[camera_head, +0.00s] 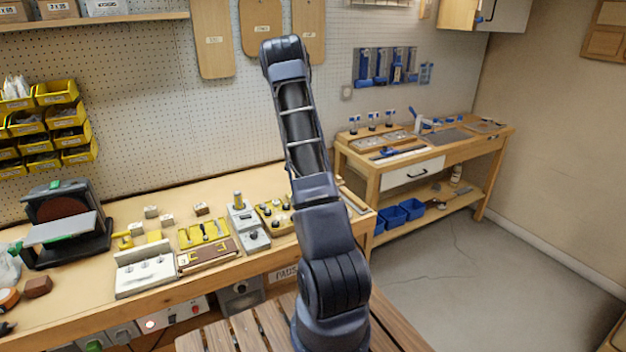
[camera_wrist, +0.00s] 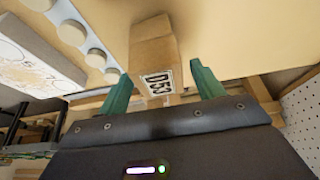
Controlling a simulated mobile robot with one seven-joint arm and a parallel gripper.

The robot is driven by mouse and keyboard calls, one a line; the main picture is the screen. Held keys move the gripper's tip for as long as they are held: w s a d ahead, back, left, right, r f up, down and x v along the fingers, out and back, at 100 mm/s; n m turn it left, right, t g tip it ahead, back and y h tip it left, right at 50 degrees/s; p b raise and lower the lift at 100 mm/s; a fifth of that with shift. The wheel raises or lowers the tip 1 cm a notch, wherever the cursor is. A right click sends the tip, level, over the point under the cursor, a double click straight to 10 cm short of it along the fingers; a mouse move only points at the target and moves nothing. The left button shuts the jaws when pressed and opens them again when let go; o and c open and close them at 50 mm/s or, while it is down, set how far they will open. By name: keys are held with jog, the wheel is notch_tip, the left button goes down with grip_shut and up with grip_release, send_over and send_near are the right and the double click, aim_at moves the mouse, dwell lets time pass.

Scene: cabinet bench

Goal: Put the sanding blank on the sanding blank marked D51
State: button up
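A light wooden block (camera_wrist: 152,45) with a white label that appears to read D53 shows in the wrist view, directly ahead of my gripper (camera_wrist: 161,72). My gripper's two green fingers are spread on either side of the block's near end. A gap shows at the right finger; the left finger looks close to the block's edge, and contact there is unclear. In the head view my gripper is hidden behind my arm. Small pale blocks (camera_head: 151,212) stand at the back of the bench (camera_head: 75,303), their labels too small to read. I cannot pick out a blank marked D51.
A sander (camera_head: 66,222) stands at the bench's left. A white fixture with round knobs (camera_head: 145,272), yellow trays (camera_head: 203,232) and a grey device (camera_head: 247,225) crowd the middle. The wrist view shows a strip with round knobs (camera_wrist: 72,33) left of the block. A second bench (camera_head: 440,155) stands right.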

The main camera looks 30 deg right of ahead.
jog(key=s+a+r+n+y, duration=0.1)
jog(key=s+a+r, duration=0.25)
jog(key=r, duration=0.45)
jog(key=s+a+r+n+t, duration=0.1)
jog(key=s+a+r+n, duration=0.1)
jog(key=a+r, duration=0.45)
jog(key=s+a+r+n+y, duration=0.1)
jog(key=s+a+r, duration=0.2)
jog(key=r, duration=0.7)
jog(key=s+a+r+n+t+y, duration=0.1)
jog(key=s+a+r+n, duration=0.5)
jog(key=s, duration=0.5)
jog(key=s+a+r+n+t+y, duration=0.1)
jog(key=s+a+r+n+t, duration=0.15)
jog(key=s+a+r, duration=0.6)
jog(key=s+a+f+n, duration=0.1)
jog(key=s+f+n, duration=0.1)
jog(key=s, duration=0.5)
jog(key=s+a+f+n, duration=0.2)
jog(key=s+n, duration=0.1)
jog(key=s, duration=0.4)
jog(key=shift+s+a+f, duration=0.25)
jog(key=shift+a, duration=0.05)
jog(key=shift+n, duration=0.25)
